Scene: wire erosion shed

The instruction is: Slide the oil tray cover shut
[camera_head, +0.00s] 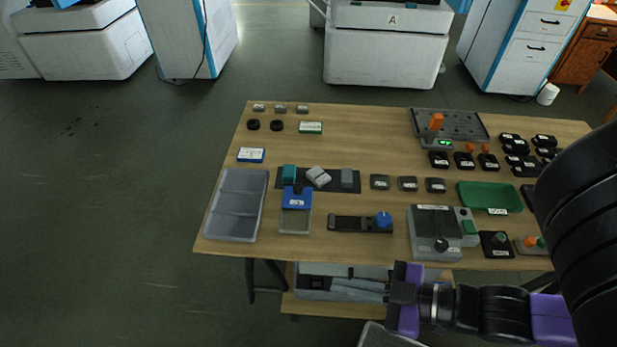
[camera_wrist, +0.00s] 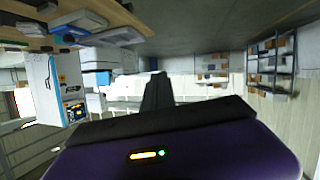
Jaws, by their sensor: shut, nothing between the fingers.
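A small box with a blue sliding cover (camera_head: 297,197) stands on the table's front left part; it looks like the oil tray, but its label is too small to read. The cover sits over the rear part, and the open grey-beige tray (camera_head: 295,221) shows in front of it. My gripper (camera_head: 391,292) is low at the table's front edge, to the right of and nearer than the tray, apart from it. In the wrist view my gripper's dark fingers (camera_wrist: 157,92) are together and empty, pointing out into the room.
A grey bin (camera_head: 235,205) stands left of the tray. A black rack with blocks (camera_head: 345,180) lies right behind it. A black slide with a blue knob (camera_head: 360,224) and a grey device (camera_head: 435,232) stand to the right. A lower shelf (camera_head: 335,309) is under the table.

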